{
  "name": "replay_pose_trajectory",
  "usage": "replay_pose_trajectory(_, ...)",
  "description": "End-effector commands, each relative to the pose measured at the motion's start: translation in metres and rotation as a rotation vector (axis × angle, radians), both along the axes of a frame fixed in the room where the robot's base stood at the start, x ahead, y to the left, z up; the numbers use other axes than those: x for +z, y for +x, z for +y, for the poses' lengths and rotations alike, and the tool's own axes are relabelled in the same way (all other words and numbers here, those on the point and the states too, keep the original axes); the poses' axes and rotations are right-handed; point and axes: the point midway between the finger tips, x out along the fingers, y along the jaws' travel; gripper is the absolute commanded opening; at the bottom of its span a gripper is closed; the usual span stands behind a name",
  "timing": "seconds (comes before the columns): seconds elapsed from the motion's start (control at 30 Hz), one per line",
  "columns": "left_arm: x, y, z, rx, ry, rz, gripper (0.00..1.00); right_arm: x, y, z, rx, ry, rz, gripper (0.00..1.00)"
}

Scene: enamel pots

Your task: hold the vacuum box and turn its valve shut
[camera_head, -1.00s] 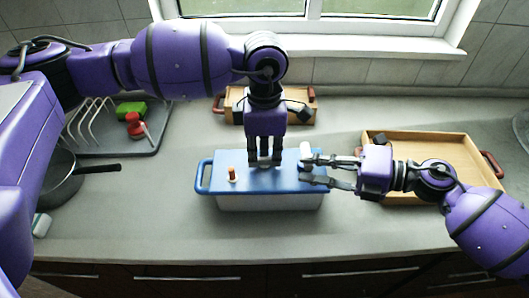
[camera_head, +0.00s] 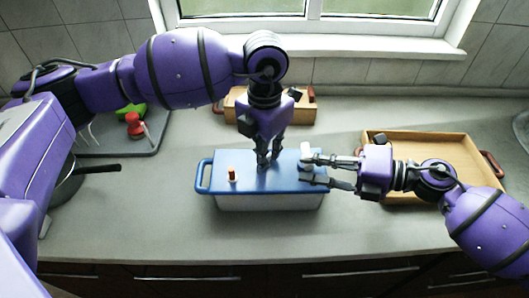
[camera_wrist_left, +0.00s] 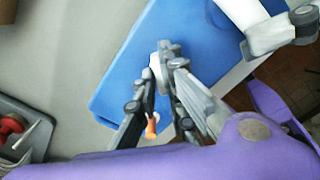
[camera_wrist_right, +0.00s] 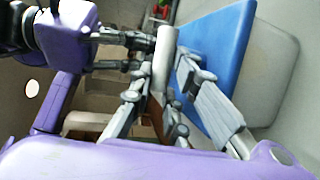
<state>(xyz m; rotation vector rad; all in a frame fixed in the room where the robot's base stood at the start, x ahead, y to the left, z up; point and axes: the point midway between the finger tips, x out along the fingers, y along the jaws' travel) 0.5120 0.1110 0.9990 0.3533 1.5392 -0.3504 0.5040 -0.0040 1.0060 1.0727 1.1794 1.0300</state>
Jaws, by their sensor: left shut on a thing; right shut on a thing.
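The vacuum box (camera_head: 270,202) has a pale body and a blue lid (camera_head: 215,178) with a blue handle at its left end. My left gripper (camera_head: 264,165) points down at the middle of the lid, shut on the valve. The valve is mostly hidden; a pale bit of it (camera_wrist_left: 155,66) shows between the fingers in the left wrist view. My right gripper (camera_head: 306,168) reaches in from the right and is shut at the box's right end. A white cylindrical piece (camera_wrist_right: 165,55) shows by its fingertips. What exactly it grips is partly hidden.
A wooden tray (camera_head: 425,148) lies to the right, behind my right arm. A smaller wooden tray (camera_head: 305,113) is behind the box. A pan (camera_head: 70,180) and a grey rack tray (camera_head: 150,145) are at left. The front counter is clear.

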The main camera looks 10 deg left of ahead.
Motion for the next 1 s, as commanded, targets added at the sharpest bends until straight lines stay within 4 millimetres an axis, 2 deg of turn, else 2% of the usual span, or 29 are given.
replay_pose_trajectory(0.5, 0.0002, 0.0000, -0.0004, 0.467, -0.003, 0.000, 0.00, -0.0008, -0.0007, 0.0002, 0.002, -0.001, -0.001, 0.00)
replay_pose_trajectory(0.7, 0.0005, 0.0002, -0.0001, 0.597, -0.003, 0.000, 0.00, -0.0008, -0.0007, 0.0002, 0.002, -0.001, -0.001, 0.00)
replay_pose_trajectory(1.0, 0.0008, 0.0006, 0.0004, 0.703, -0.003, -0.002, 0.00, -0.0009, -0.0008, 0.0001, 0.002, -0.001, -0.001, 0.00)
